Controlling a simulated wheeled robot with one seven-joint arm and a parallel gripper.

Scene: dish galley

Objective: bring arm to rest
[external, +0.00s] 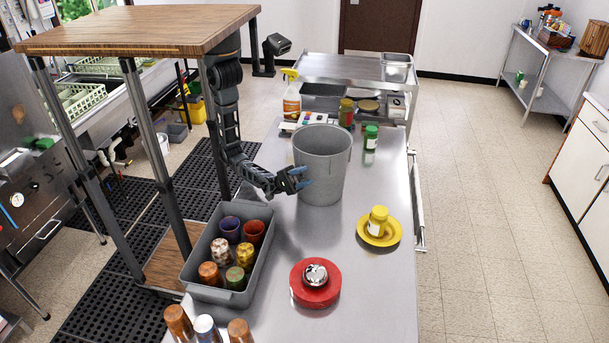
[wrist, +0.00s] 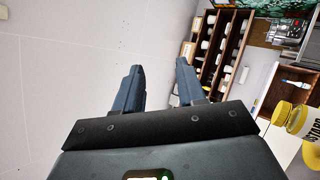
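My arm (external: 228,110) hangs from beneath the raised wooden top and bends toward the metal counter. My gripper (external: 303,178) is at the left side of the grey bucket (external: 320,150) in the external view; I cannot tell whether it touches it. In the wrist view my gripper (wrist: 158,68) has its two dark fingers apart, with nothing between them.
A grey bin (external: 215,291) of several cups stands left of the counter's middle. A yellow jar (external: 378,220) sits on a yellow saucer (external: 364,236). A red round item (external: 302,294) lies nearer. Bottles and jars stand behind the bucket. Counter between them is bare.

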